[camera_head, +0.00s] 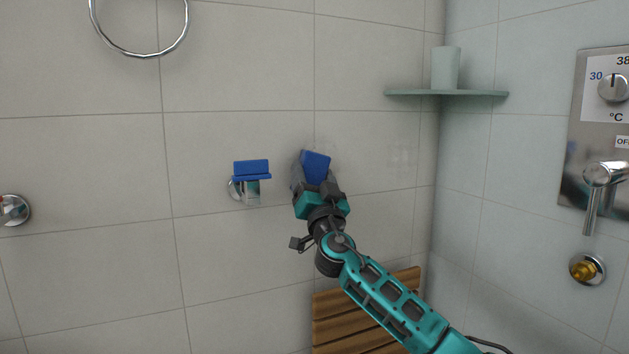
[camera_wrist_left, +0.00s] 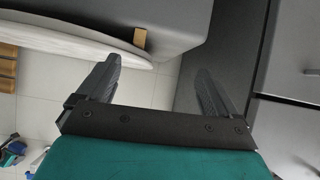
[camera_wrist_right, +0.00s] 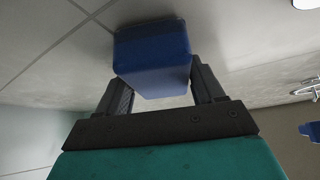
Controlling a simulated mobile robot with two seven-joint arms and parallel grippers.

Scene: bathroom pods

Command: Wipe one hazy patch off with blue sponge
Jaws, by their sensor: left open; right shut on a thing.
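My right gripper (camera_head: 314,180) is shut on the blue sponge (camera_head: 316,165), in front of the tiled wall. In the right wrist view the sponge (camera_wrist_right: 152,58) sits between the two fingers, its far end at or close to the wall; contact cannot be told. My left gripper (camera_wrist_left: 155,78) is open and empty, and is out of the head view.
A wall holder with a blue top (camera_head: 251,169) is just left of the sponge. A glass corner shelf (camera_head: 445,93) carries a white cylinder (camera_head: 446,67). A metal ring (camera_head: 139,52) hangs upper left. A shower control (camera_head: 600,140) is at right, a wooden slatted seat (camera_head: 335,325) below.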

